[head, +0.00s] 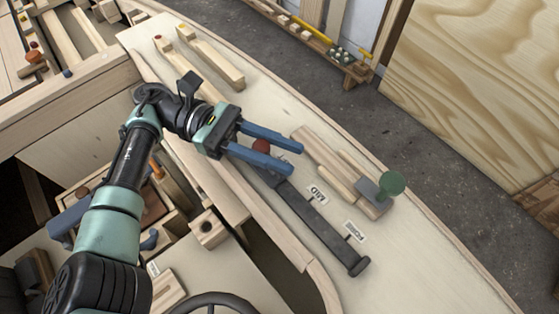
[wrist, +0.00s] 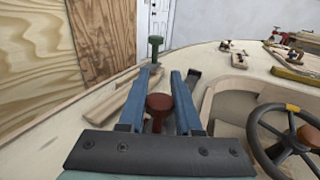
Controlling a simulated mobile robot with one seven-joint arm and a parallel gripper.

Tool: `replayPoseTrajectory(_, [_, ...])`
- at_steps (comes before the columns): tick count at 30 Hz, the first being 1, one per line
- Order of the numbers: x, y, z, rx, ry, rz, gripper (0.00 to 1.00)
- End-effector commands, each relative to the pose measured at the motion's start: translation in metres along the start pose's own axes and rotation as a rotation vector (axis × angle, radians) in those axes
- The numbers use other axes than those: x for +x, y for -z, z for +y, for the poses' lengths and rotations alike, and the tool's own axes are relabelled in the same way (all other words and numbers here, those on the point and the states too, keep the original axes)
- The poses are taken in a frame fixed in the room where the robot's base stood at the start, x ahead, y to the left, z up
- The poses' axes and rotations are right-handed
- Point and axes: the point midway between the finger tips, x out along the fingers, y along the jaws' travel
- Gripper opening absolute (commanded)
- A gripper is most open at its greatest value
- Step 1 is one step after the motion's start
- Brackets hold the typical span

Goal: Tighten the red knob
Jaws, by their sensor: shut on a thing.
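The red knob (head: 262,146) sits at the upper-left end of a dark slide bar (head: 313,220) on the plywood deck. It also shows in the wrist view (wrist: 160,103) as a round, dark red head on a stem. My gripper (head: 298,160) has its two blue fingers on either side of the knob, well back from the fingertips. In the wrist view my gripper (wrist: 165,74) frames the knob between its fingers. It is shut on the knob. The fingers partly hide the knob's sides and the near end of the bar.
A green knob (head: 391,183) stands on a grey block right of the bar, beside wooden strips (head: 328,160). White labels, one reading MID (head: 317,194), lie along the bar. A steering wheel (wrist: 286,134) is at right in the wrist view. The deck's lower right is clear.

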Motion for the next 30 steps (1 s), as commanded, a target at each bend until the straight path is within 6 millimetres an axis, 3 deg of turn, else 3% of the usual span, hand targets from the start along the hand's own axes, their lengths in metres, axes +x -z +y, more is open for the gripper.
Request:
replayPoseTrajectory(1, [-0.0007, 0.0065, -0.0002, 0.002, 0.016, 0.004, 0.0])
replayPoseTrajectory(27, [0.0002, -0.0031, -0.0019, 0.006, 0.088, -0.005, 0.0])
replayPoseTrajectory(28, [0.0002, -0.0032, -0.0019, 0.006, 0.088, -0.006, 0.36])
replayPoseTrajectory(30, [0.0002, -0.003, -0.0019, 0.006, 0.088, -0.005, 0.49])
